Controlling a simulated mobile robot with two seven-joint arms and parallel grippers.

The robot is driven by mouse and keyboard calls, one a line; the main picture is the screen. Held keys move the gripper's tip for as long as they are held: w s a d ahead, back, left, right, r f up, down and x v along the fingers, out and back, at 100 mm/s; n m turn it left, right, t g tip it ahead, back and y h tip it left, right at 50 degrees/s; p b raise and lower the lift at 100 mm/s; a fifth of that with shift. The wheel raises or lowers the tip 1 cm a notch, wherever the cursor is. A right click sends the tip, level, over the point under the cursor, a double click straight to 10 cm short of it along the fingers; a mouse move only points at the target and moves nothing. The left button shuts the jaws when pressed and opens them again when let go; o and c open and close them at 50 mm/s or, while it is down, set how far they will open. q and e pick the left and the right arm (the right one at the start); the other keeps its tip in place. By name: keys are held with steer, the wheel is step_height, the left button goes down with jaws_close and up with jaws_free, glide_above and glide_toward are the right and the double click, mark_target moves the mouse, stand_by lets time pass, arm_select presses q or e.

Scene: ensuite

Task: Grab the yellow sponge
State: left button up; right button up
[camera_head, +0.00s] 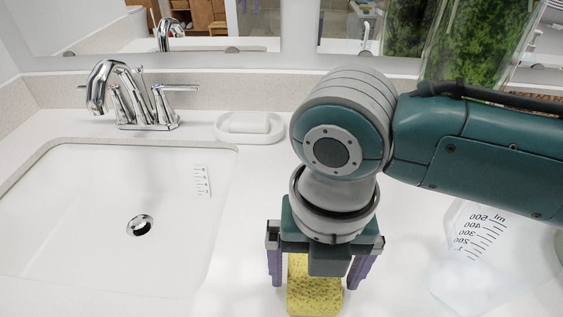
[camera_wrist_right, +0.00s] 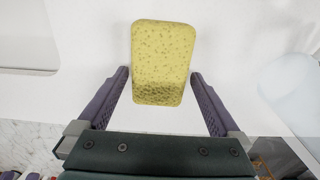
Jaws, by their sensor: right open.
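The yellow sponge (camera_head: 314,295) rests on the white counter to the right of the sink in the head view. Its upper part is hidden behind my right gripper (camera_head: 318,280). In the right wrist view the sponge (camera_wrist_right: 162,62) lies between and partly beyond the two purple fingers of the right gripper (camera_wrist_right: 161,80). The fingers stand on either side of it with a gap at each side, and it is not gripped. The right gripper is open and points down at the counter. My left gripper is not in view.
The sink (camera_head: 110,215) lies to the left with a chrome faucet (camera_head: 135,97) behind it. A soap dish (camera_head: 250,127) stands behind the gripper. A clear measuring beaker (camera_head: 470,260) is on the right. A tall glass container of greenery (camera_head: 480,40) stands at the back right.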

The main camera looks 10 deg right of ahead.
steer(key=shift+f, duration=0.45)
steer(key=c, duration=1.2)
steer(key=shift+o, duration=0.2)
steer(key=shift+r, duration=0.1)
